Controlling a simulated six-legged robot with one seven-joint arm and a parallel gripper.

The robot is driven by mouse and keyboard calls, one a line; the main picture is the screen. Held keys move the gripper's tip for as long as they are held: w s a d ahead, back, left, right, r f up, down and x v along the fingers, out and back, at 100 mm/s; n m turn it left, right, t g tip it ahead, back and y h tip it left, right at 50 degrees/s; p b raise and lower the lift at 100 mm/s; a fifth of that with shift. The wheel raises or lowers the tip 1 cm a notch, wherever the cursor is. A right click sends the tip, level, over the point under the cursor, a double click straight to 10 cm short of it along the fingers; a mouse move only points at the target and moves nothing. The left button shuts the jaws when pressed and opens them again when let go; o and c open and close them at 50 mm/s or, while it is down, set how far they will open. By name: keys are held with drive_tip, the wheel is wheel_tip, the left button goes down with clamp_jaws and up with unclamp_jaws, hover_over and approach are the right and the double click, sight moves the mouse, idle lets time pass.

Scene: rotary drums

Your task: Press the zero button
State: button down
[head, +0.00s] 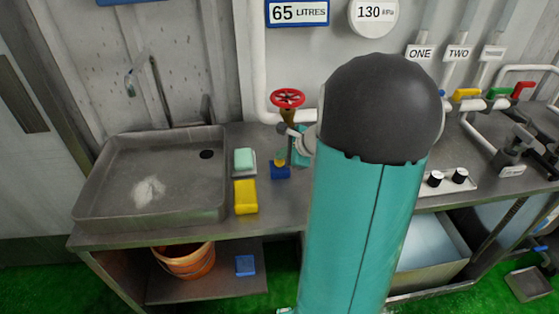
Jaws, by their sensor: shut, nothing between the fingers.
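No button with a readable zero mark shows. Two round black knobs or buttons (447,178) sit on a pale panel on the bench right of my arm; I cannot read any label on them. My teal arm with its dark grey rounded joint fills the middle of the head view and hides part of the bench and wall. I cannot make out my gripper; its fingers do not show. A blue sign reading 65 LITRES (297,12) and a round dial reading 130 kPa (373,15) are on the wall above.
A red valve wheel (288,98) stands close left of my arm. A metal sink (100,205), a yellow sponge (245,197) and a green soap bar (244,158) are further left. Pipes with coloured handles (466,94), labelled ONE and TWO, are right. An orange bucket (185,262) is below.

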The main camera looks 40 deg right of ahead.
sight(283, 162)
drive_tip(key=shift+f, duration=0.45)
idle(0.5)
drive_tip(key=shift+r, duration=1)
drive_tip(key=shift+r, duration=2.5)
